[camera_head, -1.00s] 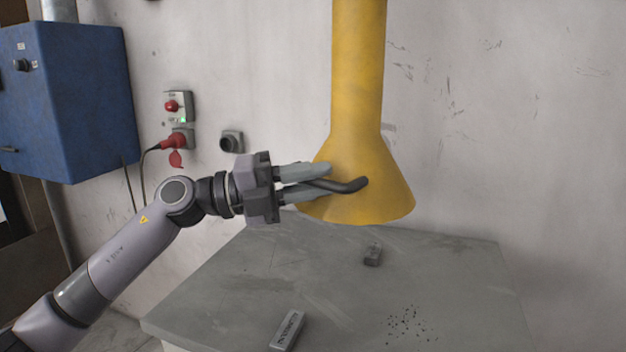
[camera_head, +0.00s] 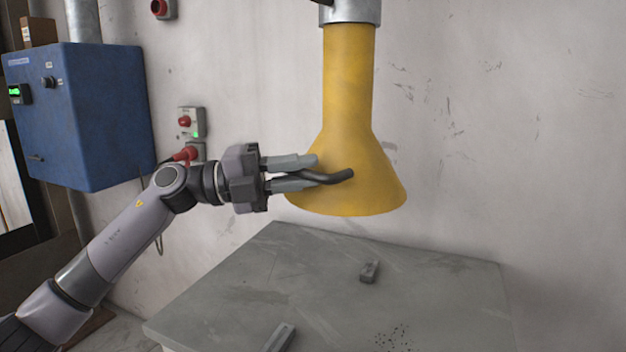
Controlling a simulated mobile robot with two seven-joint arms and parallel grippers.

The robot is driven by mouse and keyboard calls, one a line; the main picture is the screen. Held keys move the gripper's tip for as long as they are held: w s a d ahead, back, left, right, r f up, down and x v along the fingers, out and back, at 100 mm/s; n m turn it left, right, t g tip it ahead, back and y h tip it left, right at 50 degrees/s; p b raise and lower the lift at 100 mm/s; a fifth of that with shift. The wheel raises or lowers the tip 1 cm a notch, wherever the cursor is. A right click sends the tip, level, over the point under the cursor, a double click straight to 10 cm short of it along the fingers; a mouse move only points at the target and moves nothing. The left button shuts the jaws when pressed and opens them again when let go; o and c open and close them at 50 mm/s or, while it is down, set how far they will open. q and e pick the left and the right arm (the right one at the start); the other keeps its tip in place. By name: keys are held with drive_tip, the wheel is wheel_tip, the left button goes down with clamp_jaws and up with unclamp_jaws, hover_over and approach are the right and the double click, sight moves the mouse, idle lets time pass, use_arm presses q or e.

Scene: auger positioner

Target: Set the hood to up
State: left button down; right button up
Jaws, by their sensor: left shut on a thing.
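The yellow hood (camera_head: 362,150) hangs upright above the grey table, its flared mouth facing down. A dark bent handle (camera_head: 338,177) sticks out from the front of its cone. My left gripper (camera_head: 305,172) comes in from the left and is shut on the handle, one finger above it and one below. The upper finger overlaps the left side of the cone in the picture. A grey metal collar (camera_head: 350,12) shows at the top of the hood's tube. My right gripper is out of view.
The grey table (camera_head: 330,290) below holds a small grey block (camera_head: 369,271) and another block (camera_head: 279,338) at the front. A blue cabinet (camera_head: 85,115) and a red-buttoned switch box (camera_head: 190,122) are on the wall at left. Space right of the hood is clear.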

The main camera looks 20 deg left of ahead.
use_arm(q)
drive_tip(key=r+p, duration=0.2)
drive_tip(key=r, duration=0.1)
drive_tip(key=r+p, duration=0.3)
drive_tip(key=r, duration=0.1)
drive_tip(key=shift+s+a+r, duration=0.1)
drive_tip(key=shift+a+r, duration=0.1)
drive_tip(key=shift+r, duration=0.1)
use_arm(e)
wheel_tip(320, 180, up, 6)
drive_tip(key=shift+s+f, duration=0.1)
use_arm(q)
drive_tip(key=c, duration=1.4)
unclamp_jaws()
drive_tip(key=shift+f, duration=0.15)
drive_tip(key=b+v, duration=0.2)
drive_tip(key=v, duration=0.5)
drive_tip(key=shift+b, duration=0.3)
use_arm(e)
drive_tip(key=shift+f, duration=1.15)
use_arm(q)
drive_tip(key=shift+f, duration=0.15)
